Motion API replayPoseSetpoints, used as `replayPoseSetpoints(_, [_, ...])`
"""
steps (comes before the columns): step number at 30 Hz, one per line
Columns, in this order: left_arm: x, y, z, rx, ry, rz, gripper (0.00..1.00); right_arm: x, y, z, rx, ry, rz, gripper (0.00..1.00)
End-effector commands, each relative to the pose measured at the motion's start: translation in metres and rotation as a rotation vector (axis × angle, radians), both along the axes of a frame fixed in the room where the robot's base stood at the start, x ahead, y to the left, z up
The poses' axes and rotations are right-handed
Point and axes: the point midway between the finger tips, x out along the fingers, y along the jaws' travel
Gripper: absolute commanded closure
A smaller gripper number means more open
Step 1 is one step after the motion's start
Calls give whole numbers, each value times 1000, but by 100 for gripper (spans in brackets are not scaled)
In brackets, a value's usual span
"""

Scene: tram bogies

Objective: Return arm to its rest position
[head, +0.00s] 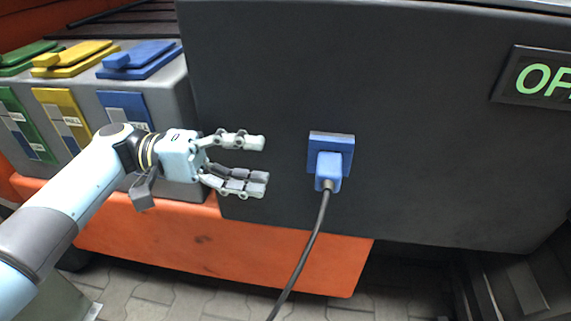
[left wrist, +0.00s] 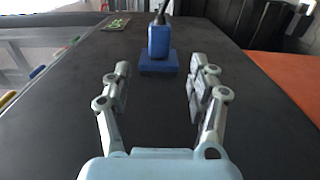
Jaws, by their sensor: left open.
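My left gripper (head: 267,163) comes in from the left in the head view. It is open and empty, its fingers pointing right along the dark panel (head: 430,150). A blue plug (head: 328,170) with a dark cable sits in a blue socket (head: 333,143) on that panel, to the right of the fingertips and apart from them. In the left wrist view, the open fingers (left wrist: 160,85) frame the blue plug (left wrist: 159,38) and the blue base (left wrist: 158,63) ahead, with a gap between. My right gripper is in neither view.
A grey box (head: 172,95) with green, yellow and blue lids and labels stands at the left. An orange beam (head: 200,240) runs below. The cable (head: 303,255) hangs to the bottom edge. A sign with green letters (head: 540,78) is at the right.

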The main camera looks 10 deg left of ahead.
Motion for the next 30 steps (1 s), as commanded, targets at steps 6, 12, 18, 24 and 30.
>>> replayPoseSetpoints(6, [0,19,0,-1,0,1,40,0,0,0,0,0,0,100])
replayPoseSetpoints(12, [0,21,0,-2,0,1,40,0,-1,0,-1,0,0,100])
replayPoseSetpoints(18, [0,20,0,-1,0,1,40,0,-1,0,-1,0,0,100])
replayPoseSetpoints(24, [-16,18,-3,-7,38,0,40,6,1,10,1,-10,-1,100])
replayPoseSetpoints(30, [-89,10,-101,159,316,73,40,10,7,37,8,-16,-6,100])
